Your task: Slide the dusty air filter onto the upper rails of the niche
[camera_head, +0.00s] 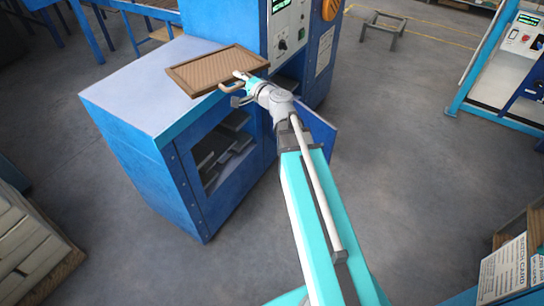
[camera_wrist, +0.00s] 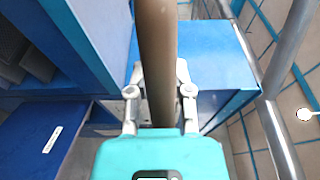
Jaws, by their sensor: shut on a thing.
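The dusty air filter (camera_head: 212,68) is a flat brown panel with a darker frame and a handle. It is held above the light top of the blue cabinet, near its right back edge. In the wrist view the filter (camera_wrist: 157,45) shows as a brown bar running up between the fingers. My gripper (camera_head: 240,80) is shut on it, with one finger on each side in the wrist view (camera_wrist: 158,88). A dark opening (camera_head: 289,82) in the tall blue machine is partly hidden behind my gripper; it may be the niche. I cannot make out its rails.
The cabinet top (camera_head: 150,75) is clear. Its open front bay (camera_head: 222,150) holds several grey pieces. A blue door panel (camera_head: 318,130) stands out beside my arm. Stacked pale boxes (camera_head: 25,245) are at the lower left. The floor to the right is largely free.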

